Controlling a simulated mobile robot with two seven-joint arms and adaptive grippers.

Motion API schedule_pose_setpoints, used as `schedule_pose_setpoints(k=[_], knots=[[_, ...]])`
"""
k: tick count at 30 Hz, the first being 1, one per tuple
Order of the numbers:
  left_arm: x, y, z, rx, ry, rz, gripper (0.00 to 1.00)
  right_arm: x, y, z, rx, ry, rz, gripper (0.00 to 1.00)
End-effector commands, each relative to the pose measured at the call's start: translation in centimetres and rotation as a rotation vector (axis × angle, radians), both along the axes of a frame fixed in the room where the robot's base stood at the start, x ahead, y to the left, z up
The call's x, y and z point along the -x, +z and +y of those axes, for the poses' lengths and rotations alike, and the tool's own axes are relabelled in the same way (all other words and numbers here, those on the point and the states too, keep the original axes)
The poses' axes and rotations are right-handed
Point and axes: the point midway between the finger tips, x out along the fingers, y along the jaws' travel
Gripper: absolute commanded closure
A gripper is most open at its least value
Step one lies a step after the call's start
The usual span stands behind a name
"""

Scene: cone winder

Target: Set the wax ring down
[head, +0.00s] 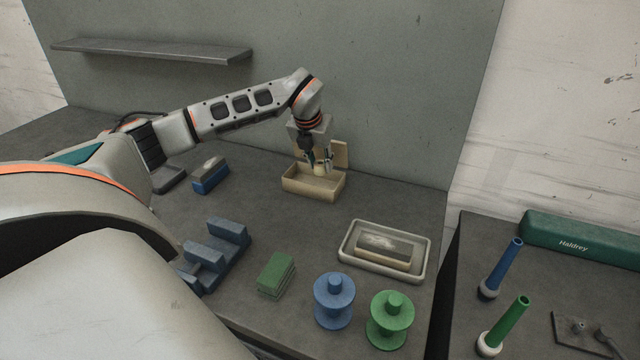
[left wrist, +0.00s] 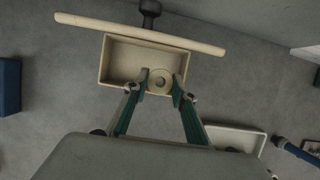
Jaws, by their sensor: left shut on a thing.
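The wax ring (left wrist: 160,82) is a small cream disc with a hole in its middle. My left gripper (left wrist: 160,78) is shut on it, one fingertip at each side. In the head view my left gripper (head: 319,160) points down over an open tan box (head: 312,188), and the pale ring (head: 320,170) shows at its fingertips. In the left wrist view the ring overlaps the front right part of the box (left wrist: 117,62). I cannot tell whether it touches the box floor. The visible box floor is bare. My right gripper is in neither view.
A tan panel (head: 341,153) stands behind the box. A blue-based block (head: 211,175) lies left, and a grey tray (head: 425,270) with a block lies front right. Blue (head: 334,300) and green (head: 390,320) spools stand near the front edge. Counter around the box is clear.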

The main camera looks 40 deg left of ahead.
Motion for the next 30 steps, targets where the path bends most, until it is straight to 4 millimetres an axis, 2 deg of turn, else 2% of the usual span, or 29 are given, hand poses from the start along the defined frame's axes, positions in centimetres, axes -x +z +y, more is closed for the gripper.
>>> schedule_pose_setpoints(k=[3, 11, 18, 29, 30], knots=[[0.1, -2.0, 0.0, 0.001, 0.001, 0.002, 0.89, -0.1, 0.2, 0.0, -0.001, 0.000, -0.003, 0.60], [0.0, -3.7, 0.0, 0.000, 0.000, 0.000, 0.89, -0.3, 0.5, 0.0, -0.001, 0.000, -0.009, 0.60], [0.0, -7.0, 0.0, -0.001, 0.000, 0.001, 0.89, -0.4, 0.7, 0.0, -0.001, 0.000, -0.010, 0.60], [0.0, -7.6, 0.0, 0.000, 0.000, 0.000, 0.89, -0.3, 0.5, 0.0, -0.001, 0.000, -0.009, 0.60], [0.0, -7.6, 0.0, 0.000, 0.000, 0.000, 0.69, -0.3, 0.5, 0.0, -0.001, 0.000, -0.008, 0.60]])
